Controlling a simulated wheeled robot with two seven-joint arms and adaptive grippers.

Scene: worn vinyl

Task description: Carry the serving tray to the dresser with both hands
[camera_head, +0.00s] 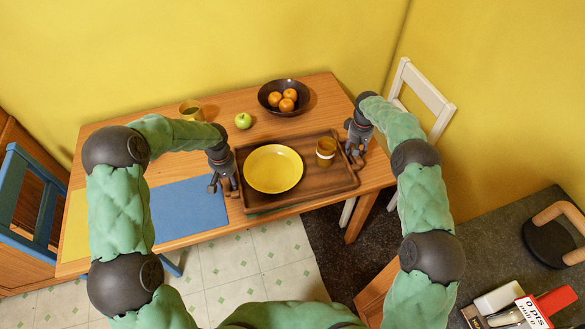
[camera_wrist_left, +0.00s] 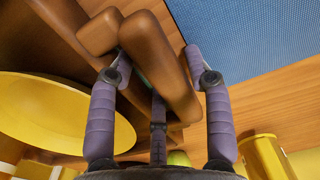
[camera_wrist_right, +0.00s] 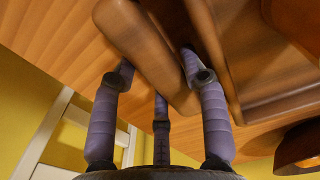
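The brown wooden serving tray (camera_head: 315,193) lies on the table. It carries a yellow plate (camera_head: 273,169) and an amber cup (camera_head: 326,152). My left gripper (camera_head: 224,188) is at the tray's left end. In the left wrist view its spread fingers (camera_wrist_left: 158,72) straddle the tray's handle (camera_wrist_left: 160,60). My right gripper (camera_head: 355,153) is at the right end. In the right wrist view its fingers (camera_wrist_right: 157,70) straddle the other handle (camera_wrist_right: 150,55) in the same way. Both look open; the fingertips are partly hidden, so contact is unclear. The dresser cannot be made out with certainty.
A dark bowl of oranges (camera_head: 265,95), a green apple (camera_head: 243,121) and a yellow mug (camera_head: 190,110) stand behind the tray. A blue mat (camera_head: 188,208) lies to its left. A white chair (camera_head: 426,94) stands right of the table. A dark counter (camera_head: 480,250) holds several items at lower right.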

